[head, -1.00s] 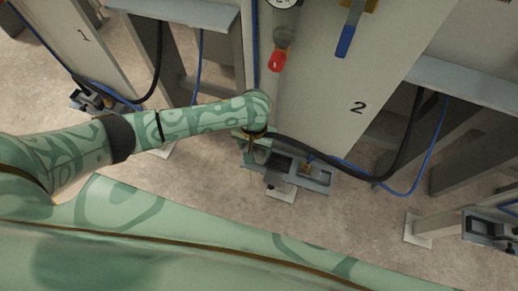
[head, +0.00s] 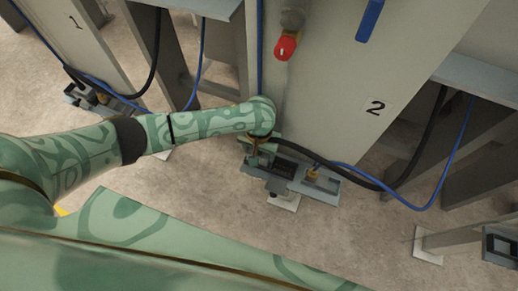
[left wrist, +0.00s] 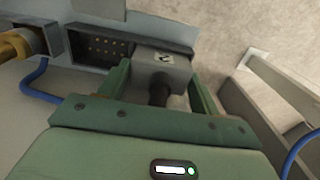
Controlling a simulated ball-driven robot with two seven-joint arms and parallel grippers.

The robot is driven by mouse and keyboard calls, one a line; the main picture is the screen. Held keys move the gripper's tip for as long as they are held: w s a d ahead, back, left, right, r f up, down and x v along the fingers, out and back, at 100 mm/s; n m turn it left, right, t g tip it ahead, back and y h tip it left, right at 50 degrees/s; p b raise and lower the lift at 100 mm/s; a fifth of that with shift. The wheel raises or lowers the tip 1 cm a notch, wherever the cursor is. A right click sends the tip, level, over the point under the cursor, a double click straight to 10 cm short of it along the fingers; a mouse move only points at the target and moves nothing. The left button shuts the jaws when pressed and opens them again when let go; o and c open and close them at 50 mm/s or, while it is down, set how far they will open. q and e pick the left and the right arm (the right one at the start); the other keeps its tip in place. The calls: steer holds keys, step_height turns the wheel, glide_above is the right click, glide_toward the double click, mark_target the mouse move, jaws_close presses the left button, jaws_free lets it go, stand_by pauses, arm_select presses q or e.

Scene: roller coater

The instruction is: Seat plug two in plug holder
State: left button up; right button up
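Plug two (left wrist: 165,65) is a grey block with a "2" label and a black cable, seen in the left wrist view. My left gripper (left wrist: 161,82) has its two green fingers on either side of it, apparently closed on its sides. The plug overlaps one end of a dark open housing with rows of pins (left wrist: 105,46); I cannot tell how deep it sits. In the head view the gripper (head: 258,152) is low at this dark housing (head: 283,167) by station 2, and its fingers are mostly hidden. My right gripper is not in view.
A brass fitting (head: 313,174) with a blue hose (head: 400,197) sits beside the housing. A black cable (head: 345,172) loops past it. Cabinet 2 (head: 340,80) with a red knob (head: 286,46) stands behind. A similar holder (head: 95,97) is at station 1. The floor in front is open.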

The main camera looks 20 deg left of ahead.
mark_target(259, 153)
arm_select(q)
steer(key=o, duration=0.4)
steer(key=shift+c, duration=0.2)
steer(key=shift+r, duration=0.2)
step_height(259, 153, up, 12)
steer(key=p, duration=0.7)
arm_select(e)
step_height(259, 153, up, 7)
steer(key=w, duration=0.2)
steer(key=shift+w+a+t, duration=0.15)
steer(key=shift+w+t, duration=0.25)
arm_select(q)
steer(key=shift+f, duration=0.1)
steer(key=shift+s, duration=0.1)
